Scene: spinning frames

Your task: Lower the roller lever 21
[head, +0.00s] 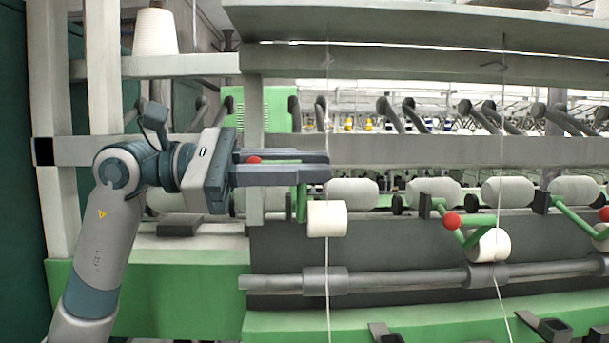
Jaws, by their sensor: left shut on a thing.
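A green roller lever (302,202) with a white roller (327,218) stands at the centre left of the head view. Its red knob (253,160) shows between the fingers of my left gripper (328,164). The gripper reaches in from the left, its fingers level, shut on the lever. The fingers hide part of the lever's arm. Any number on the lever cannot be read. My right gripper is not in view.
A second green lever with a red knob (452,220) and white roller (489,245) stands to the right. A grey rail (430,150) runs behind the gripper. White threads hang vertically, and a grey shaft (400,280) runs below.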

